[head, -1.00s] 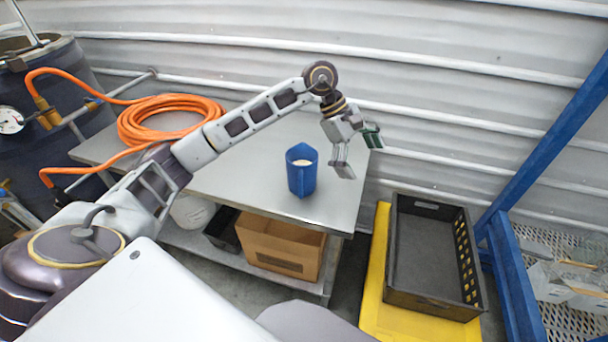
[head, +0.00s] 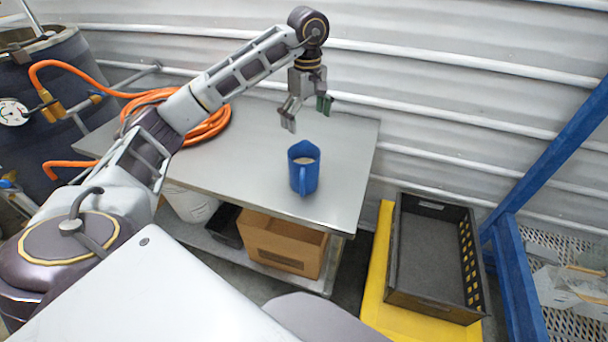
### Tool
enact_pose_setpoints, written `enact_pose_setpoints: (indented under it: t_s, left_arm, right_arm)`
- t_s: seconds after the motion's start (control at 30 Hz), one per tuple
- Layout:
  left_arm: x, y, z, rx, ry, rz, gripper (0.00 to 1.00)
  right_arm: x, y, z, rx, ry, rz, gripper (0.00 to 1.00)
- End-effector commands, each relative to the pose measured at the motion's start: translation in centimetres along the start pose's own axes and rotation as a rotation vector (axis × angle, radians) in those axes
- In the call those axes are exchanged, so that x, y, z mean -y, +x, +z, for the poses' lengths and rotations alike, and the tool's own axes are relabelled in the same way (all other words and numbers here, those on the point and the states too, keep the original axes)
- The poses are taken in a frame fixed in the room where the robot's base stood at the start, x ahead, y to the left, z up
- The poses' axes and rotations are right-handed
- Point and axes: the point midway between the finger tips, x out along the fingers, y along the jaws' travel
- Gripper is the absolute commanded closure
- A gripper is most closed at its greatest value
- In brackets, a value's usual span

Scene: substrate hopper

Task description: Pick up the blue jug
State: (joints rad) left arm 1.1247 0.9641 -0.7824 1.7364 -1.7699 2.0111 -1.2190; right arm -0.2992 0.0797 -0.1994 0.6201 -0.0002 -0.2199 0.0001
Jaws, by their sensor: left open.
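The blue jug (head: 304,178) stands upright on the metal table (head: 345,140), near its front right part. Its handle faces the front, and something pale shows inside it. My left gripper (head: 306,116) is open and empty, pointing down above the table. In the picture it is just above the jug's rim, apart from it; it appears to be slightly behind the jug. My right gripper is out of view.
An orange hose (head: 205,128) lies coiled on the table's left part, behind my arm. A cardboard box (head: 282,246) sits on the shelf below. A black crate (head: 431,310) rests on a yellow base at right, beside a blue frame (head: 513,270). A corrugated wall stands behind.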

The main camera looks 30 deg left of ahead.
Motion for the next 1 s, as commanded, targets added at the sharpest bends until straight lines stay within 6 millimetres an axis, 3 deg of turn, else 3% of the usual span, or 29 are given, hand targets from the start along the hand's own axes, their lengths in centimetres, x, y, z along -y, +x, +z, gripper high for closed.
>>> enact_pose_setpoints:
  t_s: [0.27, 1.0]
  left_arm:
    - [0.0, 0.9, 0.0, 0.001, 0.001, -0.001, 0.0]
    - [0.0, 8.0, 0.1, 0.001, 0.0, 0.0, 0.0]
  right_arm:
    - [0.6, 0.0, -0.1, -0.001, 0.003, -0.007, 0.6]
    - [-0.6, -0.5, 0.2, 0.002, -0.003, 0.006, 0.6]
